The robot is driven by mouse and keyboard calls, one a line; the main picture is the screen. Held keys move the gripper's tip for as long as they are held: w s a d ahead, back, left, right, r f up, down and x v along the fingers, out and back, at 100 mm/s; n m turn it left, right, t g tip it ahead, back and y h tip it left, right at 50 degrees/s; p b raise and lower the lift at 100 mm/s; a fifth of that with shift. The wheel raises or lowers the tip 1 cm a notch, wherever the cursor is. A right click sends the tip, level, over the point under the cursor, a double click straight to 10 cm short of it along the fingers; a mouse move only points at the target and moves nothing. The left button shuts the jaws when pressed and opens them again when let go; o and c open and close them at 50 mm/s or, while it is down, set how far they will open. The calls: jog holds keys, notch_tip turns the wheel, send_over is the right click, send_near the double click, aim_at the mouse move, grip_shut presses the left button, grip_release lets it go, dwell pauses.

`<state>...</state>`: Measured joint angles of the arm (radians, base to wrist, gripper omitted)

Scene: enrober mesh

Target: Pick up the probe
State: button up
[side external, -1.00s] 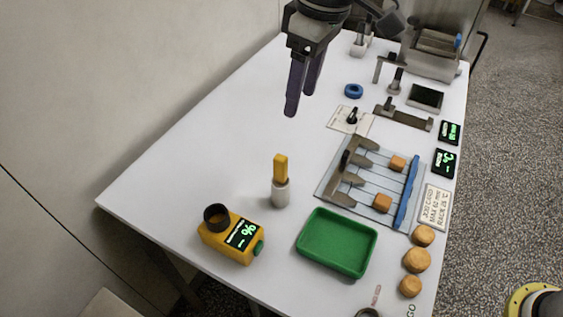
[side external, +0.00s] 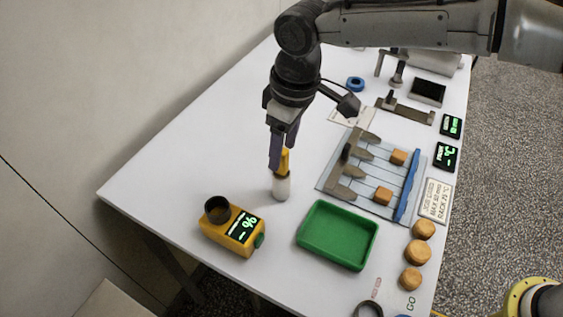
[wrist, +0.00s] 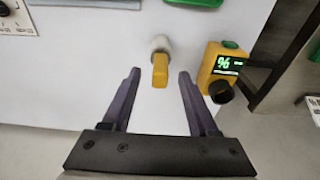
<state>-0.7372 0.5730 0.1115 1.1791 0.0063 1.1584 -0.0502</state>
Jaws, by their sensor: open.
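The probe (side external: 282,187) stands upright on the white table, with a yellow upper part and a pale grey-white lower part. It also shows in the wrist view (wrist: 160,70), its yellow part ahead of and between the two finger lines. My gripper (side external: 279,160) is at the height of the yellow part in the side view, and its dark fingers partly hide it. In the wrist view my gripper (wrist: 158,74) is open, with clear white table between its fingers and nothing held. I cannot tell whether a finger touches the probe.
A yellow meter (side external: 232,230) with a black round cup stands left of the probe. A green tray (side external: 338,236) lies to the right. The table's left area is clear.

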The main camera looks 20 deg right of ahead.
aim_at(281, 172)
jog(key=shift+w+a+f, duration=0.1)
jog(key=shift+a+f, duration=0.05)
jog(key=shift+f, duration=1.15)
grip_shut()
